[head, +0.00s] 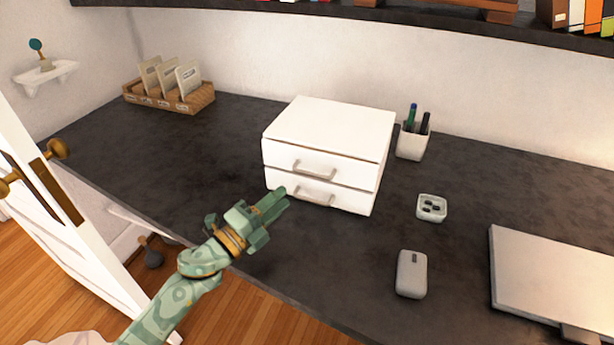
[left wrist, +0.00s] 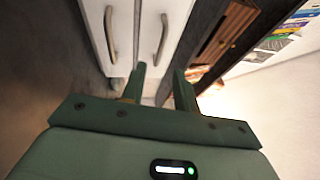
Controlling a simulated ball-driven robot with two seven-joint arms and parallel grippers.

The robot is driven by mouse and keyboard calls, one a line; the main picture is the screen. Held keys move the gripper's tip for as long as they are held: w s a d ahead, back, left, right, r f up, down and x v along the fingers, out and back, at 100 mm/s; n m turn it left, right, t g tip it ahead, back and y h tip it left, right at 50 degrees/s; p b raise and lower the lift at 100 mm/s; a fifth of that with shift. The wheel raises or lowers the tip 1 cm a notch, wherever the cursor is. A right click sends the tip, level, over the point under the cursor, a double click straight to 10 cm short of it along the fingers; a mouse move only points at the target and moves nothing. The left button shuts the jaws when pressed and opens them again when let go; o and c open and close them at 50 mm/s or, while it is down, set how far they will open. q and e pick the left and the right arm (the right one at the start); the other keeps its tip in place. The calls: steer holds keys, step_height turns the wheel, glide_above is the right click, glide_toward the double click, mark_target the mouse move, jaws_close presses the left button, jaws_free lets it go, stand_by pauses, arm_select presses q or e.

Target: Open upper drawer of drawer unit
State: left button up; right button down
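The white drawer unit (head: 335,122) stands on the dark desk, with both drawers shut. Its upper drawer has a grey bar handle (head: 315,169), and the lower drawer has a like handle (head: 312,198). My green left gripper (head: 282,198) is in front of the unit's left front part, near the lower handle in the picture. In the left wrist view the picture is turned, and the upper handle (left wrist: 160,40) appears ahead of the gap between the open fingers (left wrist: 160,72). The lower handle (left wrist: 110,34) is to its left. The fingers hold nothing. My right gripper is not seen.
A pen cup (head: 412,141) stands right of the unit. A small square tray (head: 431,208), a mouse (head: 411,274) and a laptop (head: 555,285) lie further right. A wooden card holder (head: 170,98) is at the back left. A shelf (head: 440,30) hangs above. A white door (head: 60,220) stands left.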

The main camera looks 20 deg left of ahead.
arm_select(q)
steer(key=x, duration=0.9)
jaws_close()
